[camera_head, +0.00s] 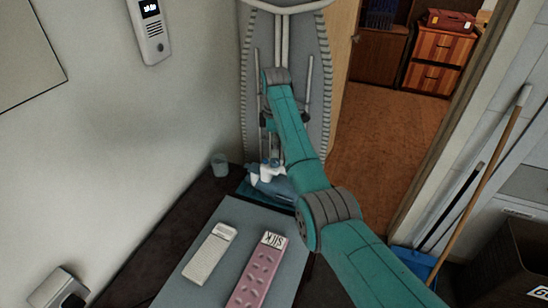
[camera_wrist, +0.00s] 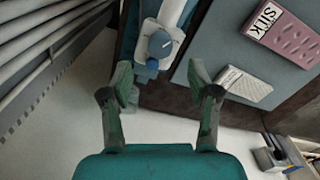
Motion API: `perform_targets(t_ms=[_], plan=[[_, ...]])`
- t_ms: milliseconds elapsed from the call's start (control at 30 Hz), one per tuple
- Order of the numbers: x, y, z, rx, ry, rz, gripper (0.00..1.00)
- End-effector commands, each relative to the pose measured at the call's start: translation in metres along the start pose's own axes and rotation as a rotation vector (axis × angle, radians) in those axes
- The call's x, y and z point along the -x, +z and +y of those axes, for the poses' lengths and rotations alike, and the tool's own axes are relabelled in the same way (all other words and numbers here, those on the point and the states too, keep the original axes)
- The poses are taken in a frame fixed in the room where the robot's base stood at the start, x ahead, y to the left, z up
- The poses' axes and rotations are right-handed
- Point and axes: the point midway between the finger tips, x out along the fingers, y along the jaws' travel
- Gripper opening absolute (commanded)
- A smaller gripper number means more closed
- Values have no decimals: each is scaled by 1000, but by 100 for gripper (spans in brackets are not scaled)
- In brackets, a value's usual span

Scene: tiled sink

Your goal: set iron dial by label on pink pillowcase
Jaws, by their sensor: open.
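The pink pillowcase (camera_head: 255,278) lies folded on the grey board (camera_head: 190,284); its white label (camera_head: 273,240) reads SILK. In the wrist view the pillowcase (camera_wrist: 290,37) and label (camera_wrist: 265,21) show at upper right. The white and blue iron (camera_head: 268,178) is at the board's far end. In the wrist view the iron (camera_wrist: 172,12) shows its round dial (camera_wrist: 160,45) with a pale mark. My gripper (camera_wrist: 162,80) is open and empty, its fingertips apart on either side below the dial in the picture. In the head view my arm hides part of the iron.
A cup (camera_head: 220,165) stands behind the board by the wall. An upright ironing board (camera_head: 318,70) is behind my arm. A broom (camera_head: 485,185) and dark basket (camera_head: 515,262) are at right. The floor beyond the doorway is clear.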

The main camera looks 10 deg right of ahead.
Motion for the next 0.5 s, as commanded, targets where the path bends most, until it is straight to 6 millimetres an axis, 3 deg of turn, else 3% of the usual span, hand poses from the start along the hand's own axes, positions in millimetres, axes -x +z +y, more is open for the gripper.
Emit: perform_targets(t_ms=[233, 500], plan=[[-40, 0, 0, 0, -2, -1, 61], [-57, 0, 0, -1, 0, 0, 61]])
